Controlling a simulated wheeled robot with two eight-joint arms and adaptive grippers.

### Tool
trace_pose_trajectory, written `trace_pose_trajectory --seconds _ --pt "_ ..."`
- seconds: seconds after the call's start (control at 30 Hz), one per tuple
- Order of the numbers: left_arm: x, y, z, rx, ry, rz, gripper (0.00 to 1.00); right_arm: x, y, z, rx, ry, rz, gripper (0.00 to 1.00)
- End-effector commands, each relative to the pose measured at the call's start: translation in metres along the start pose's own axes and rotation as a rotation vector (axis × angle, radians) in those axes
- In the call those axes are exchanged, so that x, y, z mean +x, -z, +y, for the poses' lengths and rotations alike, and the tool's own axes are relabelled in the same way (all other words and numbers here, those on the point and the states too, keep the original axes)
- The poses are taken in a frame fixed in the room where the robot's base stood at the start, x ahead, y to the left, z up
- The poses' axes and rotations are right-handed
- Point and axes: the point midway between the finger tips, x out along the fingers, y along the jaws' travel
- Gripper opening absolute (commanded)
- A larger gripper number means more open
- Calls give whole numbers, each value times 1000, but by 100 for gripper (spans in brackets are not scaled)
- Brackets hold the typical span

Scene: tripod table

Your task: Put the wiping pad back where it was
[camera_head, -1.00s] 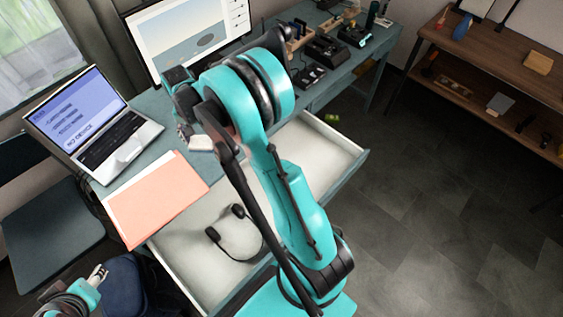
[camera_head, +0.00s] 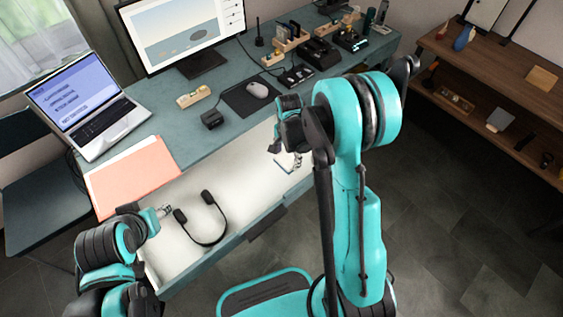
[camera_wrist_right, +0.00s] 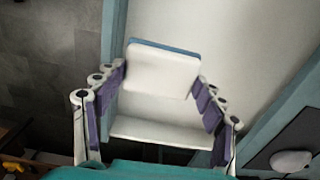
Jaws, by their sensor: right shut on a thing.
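The wiping pad, white with a blue edge, shows between the purple-lined fingers of my right gripper (camera_wrist_right: 160,92) in the right wrist view (camera_wrist_right: 158,72). The gripper is shut on it. In the head view the pad (camera_head: 288,164) is partly hidden by my right gripper (camera_head: 281,152), over the right part of the open drawer (camera_head: 240,170). Its height above the drawer floor is hard to tell. My left gripper (camera_head: 163,211) is at the drawer's left end; its fingers are too small to read.
Black headphones (camera_head: 205,222) lie in the drawer. On the desk are a laptop (camera_head: 85,115), a pink folder (camera_head: 130,178), a mouse (camera_head: 257,90) on a dark mat and a small black box (camera_head: 212,118). A wooden shelf (camera_head: 490,75) stands at right.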

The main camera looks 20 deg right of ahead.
Motion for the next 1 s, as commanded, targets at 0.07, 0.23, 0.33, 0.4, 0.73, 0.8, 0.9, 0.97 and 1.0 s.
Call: trace_pose_trajectory --seconds 0.07,0.23,0.33,0.4,0.73,0.8,0.9,0.97,1.0 --pt "6 -4 0 0 0 0 46 12 -2 -15 -3 0 0 34" --pt "19 -13 0 0 0 0 46 38 -5 -56 -4 0 0 34" --pt "25 -18 0 0 0 0 46 51 -6 -78 -2 0 0 34" --pt "28 -20 0 0 0 0 46 58 -8 -91 -3 0 0 34" --pt "36 -26 0 0 0 0 46 78 -8 -110 0 0 0 34" --pt "42 -30 0 0 0 0 46 90 -8 -110 0 0 0 34" --pt "48 -34 0 0 0 0 46 105 -9 -109 -1 0 0 34" --pt "49 -35 0 0 0 0 46 108 -8 -109 -1 0 0 34" --pt "48 -35 0 0 0 0 46 108 -8 -109 -1 0 0 34"
